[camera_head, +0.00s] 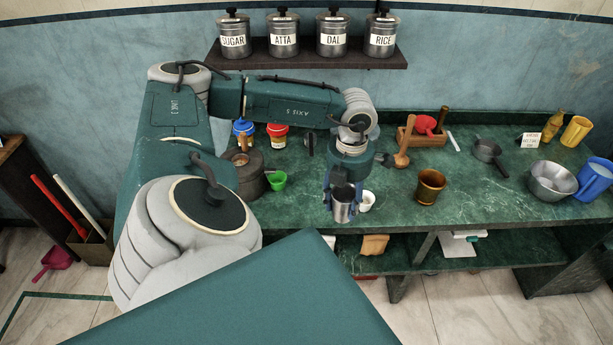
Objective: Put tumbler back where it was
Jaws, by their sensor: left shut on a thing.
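The tumbler (343,209), a grey metal cup, is upright in my left gripper (342,190). The gripper points down and is shut on it near the front edge of the green marble counter (480,187). A small white cup (367,201) stands just right of the tumbler, partly behind it. I cannot tell whether the tumbler touches the counter. My right gripper is not in view.
A brown metal cup (430,187) stands right of the tumbler. A green cup (277,181) and a dark round pot (246,177) are to the left. A pan (488,152), steel bowl (552,182) and blue jug (596,180) are farther right. Bare counter lies between.

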